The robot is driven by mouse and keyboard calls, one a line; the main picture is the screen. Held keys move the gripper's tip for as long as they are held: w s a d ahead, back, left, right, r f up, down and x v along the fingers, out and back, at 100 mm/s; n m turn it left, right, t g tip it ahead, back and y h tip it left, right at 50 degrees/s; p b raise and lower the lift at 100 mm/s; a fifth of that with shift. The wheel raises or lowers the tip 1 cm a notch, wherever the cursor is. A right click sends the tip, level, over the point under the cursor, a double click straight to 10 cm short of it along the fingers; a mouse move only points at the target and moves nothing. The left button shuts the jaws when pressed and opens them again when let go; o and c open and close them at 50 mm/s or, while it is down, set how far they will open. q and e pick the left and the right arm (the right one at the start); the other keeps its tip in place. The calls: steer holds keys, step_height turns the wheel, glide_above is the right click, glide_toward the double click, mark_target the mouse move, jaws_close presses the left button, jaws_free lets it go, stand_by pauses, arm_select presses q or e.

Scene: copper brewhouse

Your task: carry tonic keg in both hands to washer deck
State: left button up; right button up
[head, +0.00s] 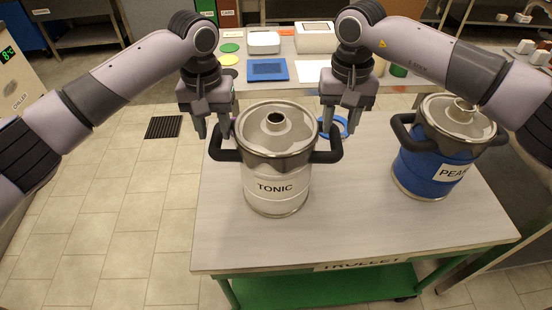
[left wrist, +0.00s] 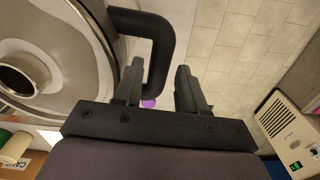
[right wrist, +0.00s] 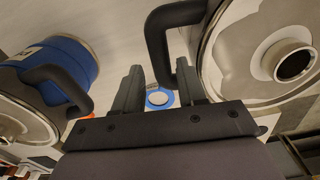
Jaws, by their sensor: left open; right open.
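The tonic keg (head: 275,190), silver with a TONIC label, stands upright on the trolley top (head: 340,230). Black loop handles stick out at its left (head: 222,150) and right (head: 332,150). My left gripper (head: 212,130) is open above the left handle; in the left wrist view the handle (left wrist: 165,40) runs down between the fingers (left wrist: 157,88). My right gripper (head: 340,124) is open near the right handle; in the right wrist view the handle (right wrist: 157,45) also reaches between the fingers (right wrist: 160,88). Neither grips it. I cannot identify the washer deck.
A blue keg (head: 425,170), its label partly hidden, stands right on the trolley. A blue ring (head: 343,133) lies behind the tonic keg. Behind is a counter with a blue mat (head: 267,70) and white containers (head: 315,38). A dark floor grate (head: 163,127) lies left; tiled floor is clear there.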

mark_target(216, 136)
arm_select(q)
steer(key=shift+f, duration=2.5)
arm_select(e)
steer(key=shift+f, duration=2.45)
arm_select(q)
jaws_close()
arm_select(e)
jaws_close()
arm_select(q)
steer(key=shift+r, duration=0.1)
